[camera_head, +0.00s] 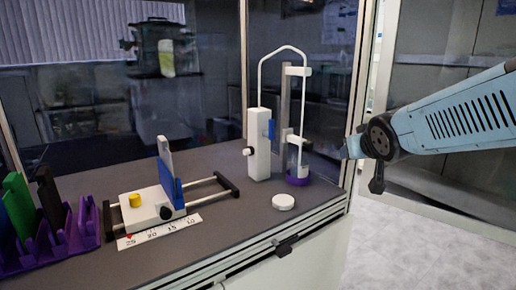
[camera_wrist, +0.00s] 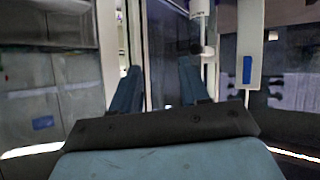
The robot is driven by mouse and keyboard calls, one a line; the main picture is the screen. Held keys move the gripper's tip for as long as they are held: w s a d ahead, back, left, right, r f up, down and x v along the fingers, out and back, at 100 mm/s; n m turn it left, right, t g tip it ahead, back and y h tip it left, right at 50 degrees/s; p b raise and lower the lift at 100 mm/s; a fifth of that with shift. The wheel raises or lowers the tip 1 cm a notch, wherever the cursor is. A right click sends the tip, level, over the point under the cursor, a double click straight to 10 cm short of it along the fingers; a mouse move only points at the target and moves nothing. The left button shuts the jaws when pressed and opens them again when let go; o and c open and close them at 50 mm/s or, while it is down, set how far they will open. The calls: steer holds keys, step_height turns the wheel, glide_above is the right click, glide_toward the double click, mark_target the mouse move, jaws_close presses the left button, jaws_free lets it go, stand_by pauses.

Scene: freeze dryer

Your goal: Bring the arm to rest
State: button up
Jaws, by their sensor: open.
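My arm (camera_head: 455,118) reaches in from the right edge of the head view, roughly level, in the air beside the cabinet's right front post. My gripper (camera_head: 348,150) points left, just right of the tall white device with a looped tube (camera_head: 258,145). In the wrist view the two blue fingers of my gripper (camera_wrist: 158,88) stand apart with nothing between them. The white device also shows at the right of the wrist view (camera_wrist: 246,45). I cannot tell how far the fingertips are from the post.
The bench (camera_head: 235,235) holds a white device with a blue plate (camera_head: 150,208), a purple rack (camera_head: 60,250) with coloured pieces, a white round lid (camera_head: 284,202) and a clear vessel with a purple base (camera_head: 298,178). Free floor (camera_head: 400,240) lies at the lower right.

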steer(key=s+f+g, duration=0.1)
steer(key=s+g, duration=0.2)
steer(key=s, duration=0.5)
steer(key=s+f+m+g, duration=0.1)
steer(key=s+g, duration=0.2)
steer(key=s, duration=0.6)
steer(key=shift+a+f+y, duration=0.25)
steer(key=shift+f+y, duration=0.05)
steer(key=shift+f, duration=0.05)
